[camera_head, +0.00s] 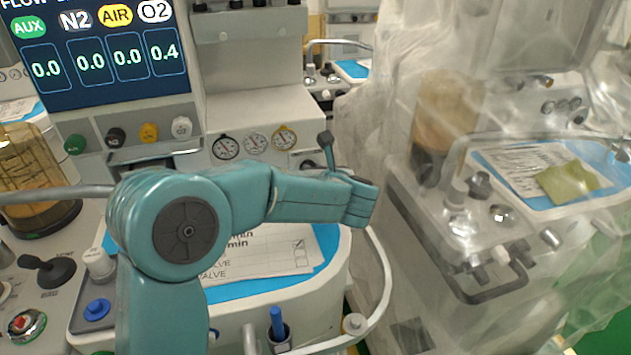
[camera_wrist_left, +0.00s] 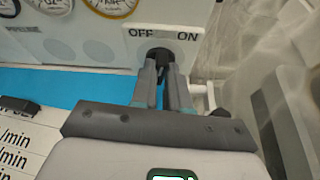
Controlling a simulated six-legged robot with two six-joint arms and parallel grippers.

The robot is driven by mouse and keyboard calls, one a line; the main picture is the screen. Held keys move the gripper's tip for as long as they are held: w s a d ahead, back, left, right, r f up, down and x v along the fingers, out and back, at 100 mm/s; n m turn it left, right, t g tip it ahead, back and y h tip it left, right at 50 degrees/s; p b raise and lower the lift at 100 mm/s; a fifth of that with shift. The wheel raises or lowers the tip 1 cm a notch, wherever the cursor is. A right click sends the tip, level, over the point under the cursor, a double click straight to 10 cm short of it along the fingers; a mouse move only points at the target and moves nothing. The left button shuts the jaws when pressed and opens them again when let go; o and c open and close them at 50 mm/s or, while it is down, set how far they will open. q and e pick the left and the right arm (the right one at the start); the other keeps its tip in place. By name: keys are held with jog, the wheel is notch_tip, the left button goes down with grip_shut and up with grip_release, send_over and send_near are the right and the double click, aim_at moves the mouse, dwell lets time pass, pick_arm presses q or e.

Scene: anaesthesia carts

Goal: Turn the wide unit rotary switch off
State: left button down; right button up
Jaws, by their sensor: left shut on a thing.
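The rotary switch is a dark round knob (camera_wrist_left: 160,54) on the pale front panel in the left wrist view. The label above it reads OFF on the left and ON on the right. My left gripper (camera_wrist_left: 162,80) has its two grey fingers closed around this knob. The fingers cover much of the knob, so I cannot tell which way it points. In the head view my teal left arm reaches across to the panel beside the gauges, and its forearm hides the fingertips. My right gripper is in neither view.
Several round gauges (camera_head: 255,143) sit left of the switch. A paper checklist (camera_head: 262,252) lies on a blue mat below the arm. A curved grey rail (camera_head: 385,285) bounds the worktop. A plastic-covered cart (camera_head: 445,225) stands close on the right. A flow display (camera_head: 95,52) is at upper left.

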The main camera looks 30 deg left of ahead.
pick_arm(q)
jog(key=n+t+b, duration=0.1)
jog(key=b, duration=0.2)
jog(key=n+t+h+b, duration=0.1)
jog(key=n+b, duration=0.1)
jog(key=b, duration=0.2)
jog(key=n+t+h+b, duration=0.1)
jog(key=n+b, duration=0.1)
jog(key=b, duration=0.1)
jog(key=shift+s+a+f+b, duration=0.3)
jog(key=shift+s+a+b, duration=0.05)
jog(key=shift+s+a, duration=0.05)
jog(key=shift+r+n+b, duration=0.15)
jog(key=shift+n+b, duration=0.35)
jog(key=shift+b, duration=0.45)
jog(key=c, duration=1.1)
grip_release()
jog(key=shift+s, duration=0.1)
jog(key=p+v, duration=0.3)
jog(key=v, duration=1.3)
jog(key=shift+s+a, duration=0.15)
jog(key=shift+s, duration=0.15)
